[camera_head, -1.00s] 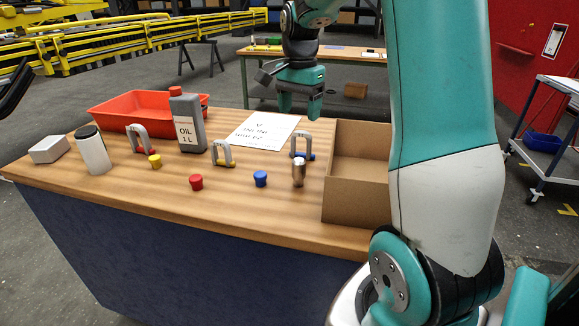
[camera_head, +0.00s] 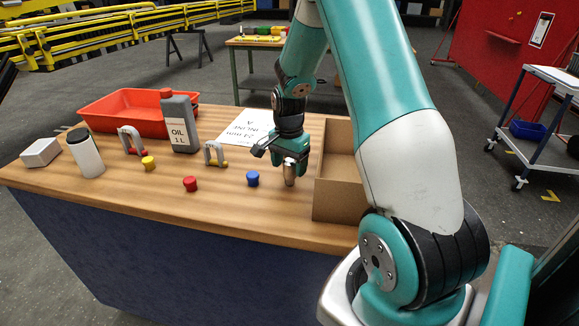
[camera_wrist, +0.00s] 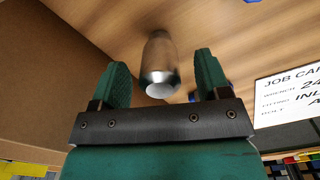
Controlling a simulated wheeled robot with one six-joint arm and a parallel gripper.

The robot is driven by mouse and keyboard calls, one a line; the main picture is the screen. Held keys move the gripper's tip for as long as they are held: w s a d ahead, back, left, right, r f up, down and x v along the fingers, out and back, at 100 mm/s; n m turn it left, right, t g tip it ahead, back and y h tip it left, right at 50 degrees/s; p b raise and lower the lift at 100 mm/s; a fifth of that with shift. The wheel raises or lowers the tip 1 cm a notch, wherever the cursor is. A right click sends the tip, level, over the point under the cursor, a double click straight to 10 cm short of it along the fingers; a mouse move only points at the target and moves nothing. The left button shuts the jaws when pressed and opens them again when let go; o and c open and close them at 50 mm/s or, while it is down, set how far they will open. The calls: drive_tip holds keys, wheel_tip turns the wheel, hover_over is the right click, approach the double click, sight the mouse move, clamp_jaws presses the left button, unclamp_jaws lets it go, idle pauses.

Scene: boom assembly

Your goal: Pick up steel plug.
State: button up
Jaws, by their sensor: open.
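The steel plug (camera_head: 290,174) is a small shiny metal cylinder standing on the wooden table, just left of the cardboard box. My gripper (camera_head: 288,163) has come down to it from behind and above in the head view. In the wrist view the plug (camera_wrist: 159,66) lies between and a little beyond the two green fingertips of my gripper (camera_wrist: 162,72). The fingers are open, with a visible gap on each side of the plug. The shackle behind the plug is mostly hidden by my gripper in the head view.
The cardboard box (camera_head: 338,203) stands close on the right. A blue cap (camera_head: 253,179), red cap (camera_head: 190,184) and yellow cap (camera_head: 149,163) are to the left. Further back are shackles (camera_head: 214,153), an oil bottle (camera_head: 180,122), a job card (camera_head: 243,128) and a red tray (camera_head: 112,99).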

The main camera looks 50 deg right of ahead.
drive_tip(key=shift+f, duration=1.05)
drive_tip(key=c, duration=1.1)
drive_tip(key=shift+c, duration=0.4)
drive_tip(key=shift+r, duration=0.15)
